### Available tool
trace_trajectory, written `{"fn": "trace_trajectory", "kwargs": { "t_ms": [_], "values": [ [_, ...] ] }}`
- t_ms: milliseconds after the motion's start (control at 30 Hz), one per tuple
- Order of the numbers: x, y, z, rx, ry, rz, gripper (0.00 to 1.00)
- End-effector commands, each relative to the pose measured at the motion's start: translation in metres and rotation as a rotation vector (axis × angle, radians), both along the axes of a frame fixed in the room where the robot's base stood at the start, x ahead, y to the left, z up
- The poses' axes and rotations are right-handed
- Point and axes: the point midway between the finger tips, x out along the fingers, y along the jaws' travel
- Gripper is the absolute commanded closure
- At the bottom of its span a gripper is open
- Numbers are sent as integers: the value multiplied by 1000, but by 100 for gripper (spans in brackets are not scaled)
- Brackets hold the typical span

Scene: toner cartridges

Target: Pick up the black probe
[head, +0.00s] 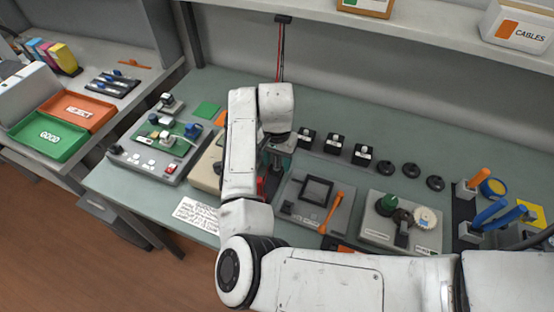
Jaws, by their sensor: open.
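I cannot make out the black probe for certain. A black lead and a red lead (281,55) hang from a dark hook (283,19) on the back wall and run down behind my arm. My gripper (272,168) is at the end of my arm, low over the middle of the bench, between a beige box and a grey fixture. It is small and partly covered by my own arm links. Its jaws are open. A small red thing (262,188) shows beside it, partly hidden. What lies directly under the gripper is hidden.
The beige box (206,168) is left of my arm. The grey fixture (333,188) with an orange-handled tool (332,212) is to the right. A board with switches (150,155) stands farther left. Black blocks (336,143) and round black knobs (384,168) line the back.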

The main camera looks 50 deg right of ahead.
Motion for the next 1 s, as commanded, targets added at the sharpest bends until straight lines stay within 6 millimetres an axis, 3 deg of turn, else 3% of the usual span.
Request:
{"fn": "trace_trajectory", "kwargs": {
  "t_ms": [67,600,1000],
  "values": [
    [0,0,0,0,0,0,50],
    [0,0,0,0,0,0,100],
    [0,0,3,-1,0,0,100]
  ]
}}
